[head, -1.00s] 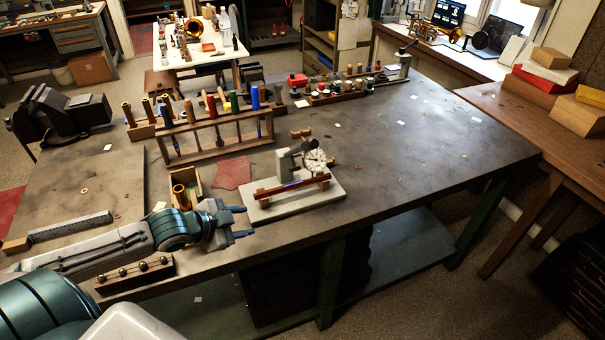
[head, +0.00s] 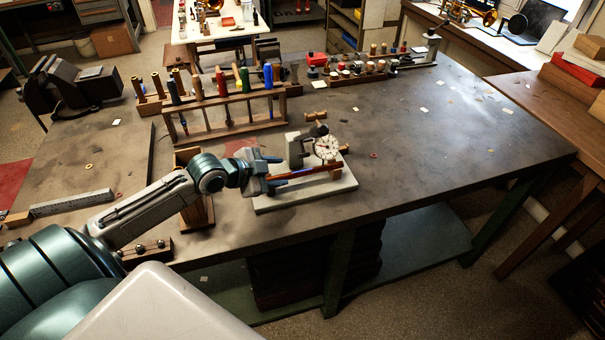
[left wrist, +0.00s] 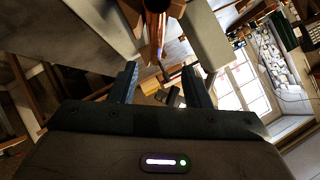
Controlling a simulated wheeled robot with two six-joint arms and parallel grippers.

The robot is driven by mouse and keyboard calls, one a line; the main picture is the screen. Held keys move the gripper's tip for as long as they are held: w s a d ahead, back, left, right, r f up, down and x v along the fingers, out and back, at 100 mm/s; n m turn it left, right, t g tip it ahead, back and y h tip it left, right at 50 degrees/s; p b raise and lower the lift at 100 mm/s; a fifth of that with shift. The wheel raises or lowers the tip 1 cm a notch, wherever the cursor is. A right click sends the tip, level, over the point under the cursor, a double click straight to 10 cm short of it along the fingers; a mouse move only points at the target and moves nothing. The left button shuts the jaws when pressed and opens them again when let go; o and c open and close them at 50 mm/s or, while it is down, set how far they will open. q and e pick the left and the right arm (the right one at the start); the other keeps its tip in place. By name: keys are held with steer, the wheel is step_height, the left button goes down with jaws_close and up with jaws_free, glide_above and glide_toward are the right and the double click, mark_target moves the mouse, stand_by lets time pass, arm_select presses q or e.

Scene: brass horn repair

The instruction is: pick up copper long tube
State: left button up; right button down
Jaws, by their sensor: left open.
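The copper long tube (head: 308,171) lies level across small wooden supports on the pale base of a dial-gauge stand (head: 312,190). In the left wrist view a copper-brown tube end (left wrist: 156,28) shows above and between the fingers. My left gripper (head: 277,171) is open at the left end of the tube, with its fingers pointing right toward it. In the left wrist view the open jaws (left wrist: 160,80) hold nothing. I cannot tell whether the tube end is between the fingertips or just beyond them. My right gripper is not in view.
A wooden rack (head: 228,116) with colored-handled tools stands behind my left arm. A wooden box (head: 197,213) sits partly hidden beneath the arm. A steel bar (head: 73,202) lies at the left. The bench (head: 450,145) is mostly clear on the right.

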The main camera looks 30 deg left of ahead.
mark_target(298, 174)
arm_select(q)
steer(key=shift+w+d, duration=0.15)
steer(key=shift+w, duration=0.15)
steer(key=shift+w+f, duration=0.15)
steer(key=shift+f, duration=0.05)
steer(key=shift+w+d+f, duration=0.2)
steer(key=shift+w, duration=0.15)
steer(key=shift+w+d+f+p, duration=0.15)
steer(key=shift+w+p, duration=0.05)
steer(key=shift+p, duration=0.25)
steer(key=shift+w+d+f+p, duration=0.2)
steer(key=shift+w+p, duration=0.05)
steer(key=shift+p, duration=0.05)
steer(key=shift+p+x, duration=0.4)
steer(key=shift+x, duration=0.6)
steer(key=shift+w+d+f, duration=0.25)
steer(key=shift+w+f, duration=0.25)
steer(key=shift+f, duration=0.05)
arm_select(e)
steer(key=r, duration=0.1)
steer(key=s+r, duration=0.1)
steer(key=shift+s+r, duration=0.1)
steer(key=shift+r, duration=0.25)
